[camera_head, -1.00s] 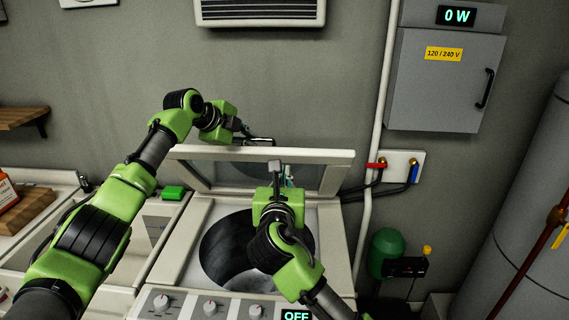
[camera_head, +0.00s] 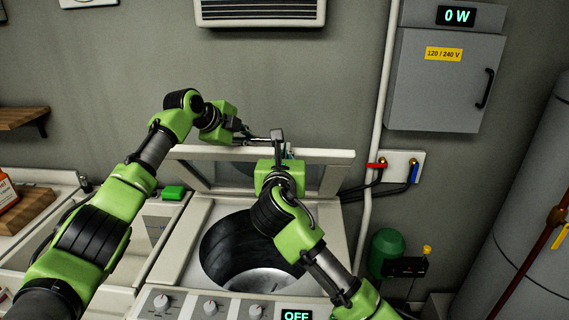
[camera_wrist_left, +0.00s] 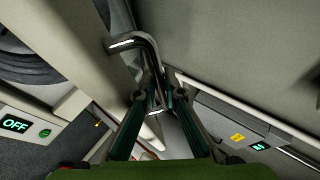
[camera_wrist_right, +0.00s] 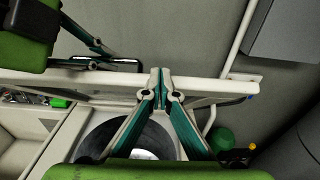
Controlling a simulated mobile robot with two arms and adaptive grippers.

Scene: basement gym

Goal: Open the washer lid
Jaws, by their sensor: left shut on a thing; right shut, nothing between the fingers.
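The washer lid (camera_head: 325,156) stands raised, close to upright, at the back of the white washer (camera_head: 192,230), and the dark drum (camera_head: 235,250) shows open below it. My left gripper (camera_head: 250,139) is at the lid's top edge, behind it. In the left wrist view its fingers (camera_wrist_left: 152,85) are closed on the bent metal lid handle (camera_wrist_left: 135,42). My right gripper (camera_head: 277,137) is shut and empty, in front of the lid at its top edge. In the right wrist view its fingertips (camera_wrist_right: 160,76) meet over the lid's rim (camera_wrist_right: 205,86); contact is unclear.
The wall is close behind the lid. Right of the washer are a pipe (camera_head: 375,130), red and blue valves (camera_head: 396,166) and a green tank (camera_head: 386,250). A sink counter with a wooden board (camera_head: 28,212) is on the left. Knobs (camera_head: 210,307) line the washer's front panel.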

